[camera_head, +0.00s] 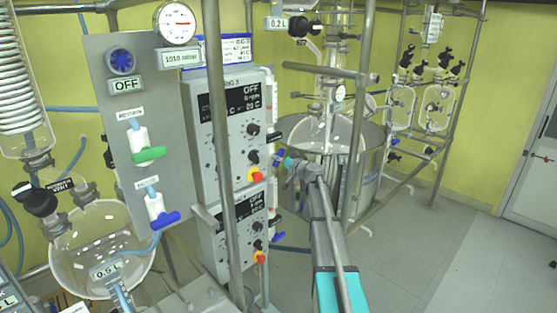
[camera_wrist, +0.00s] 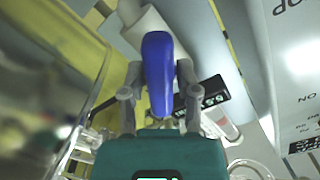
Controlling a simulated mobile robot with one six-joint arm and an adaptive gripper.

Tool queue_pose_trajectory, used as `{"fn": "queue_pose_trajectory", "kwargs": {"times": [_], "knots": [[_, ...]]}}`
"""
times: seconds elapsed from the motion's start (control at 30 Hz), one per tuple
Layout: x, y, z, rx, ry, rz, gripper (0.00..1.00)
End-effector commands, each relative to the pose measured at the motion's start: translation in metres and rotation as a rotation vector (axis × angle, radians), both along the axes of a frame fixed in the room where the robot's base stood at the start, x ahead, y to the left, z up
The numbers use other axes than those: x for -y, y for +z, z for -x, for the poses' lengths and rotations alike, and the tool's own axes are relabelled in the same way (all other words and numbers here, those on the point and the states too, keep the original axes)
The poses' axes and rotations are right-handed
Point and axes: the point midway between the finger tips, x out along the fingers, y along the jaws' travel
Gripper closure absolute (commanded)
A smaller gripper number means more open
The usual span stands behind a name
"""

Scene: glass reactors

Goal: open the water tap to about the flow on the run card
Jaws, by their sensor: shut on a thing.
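A blue tap handle (camera_wrist: 158,72) on a white tap body (camera_wrist: 150,30) fills the middle of the wrist view. My gripper (camera_wrist: 158,88) is shut on this handle, with one grey finger on each side. In the head view my gripper (camera_head: 296,165) reaches to the right side of the grey control boxes, at a small blue handle (camera_head: 281,154). The handle's exact angle cannot be told there. A blue-edged card (camera_head: 237,48) stands above the control boxes; its small print is mostly unreadable.
A grey panel (camera_head: 115,75) at left carries a white tap with a green handle (camera_head: 149,155) and one with a blue handle (camera_head: 164,220). Another blue handle (camera_head: 278,238) is below my gripper. Steel posts (camera_head: 221,120) and a glass reactor (camera_head: 330,130) stand close by.

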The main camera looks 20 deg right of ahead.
Motion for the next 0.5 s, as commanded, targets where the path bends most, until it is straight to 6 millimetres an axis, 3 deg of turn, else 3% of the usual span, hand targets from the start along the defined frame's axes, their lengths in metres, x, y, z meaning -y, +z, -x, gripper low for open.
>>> {"fn": "queue_pose_trajectory", "kwargs": {"times": [0.3, 0.33, 0.43, 0.5], "knots": [[-0.0004, -0.0004, 0.0005, 0.004, 0.001, 0.012, 1.00], [-0.0004, -0.0005, 0.0005, 0.004, 0.001, 0.012, 0.57], [-0.0004, -0.0003, 0.0005, 0.003, 0.001, 0.012, 0.38], [-0.0004, -0.0004, 0.0004, 0.003, 0.001, 0.012, 0.34]]}}
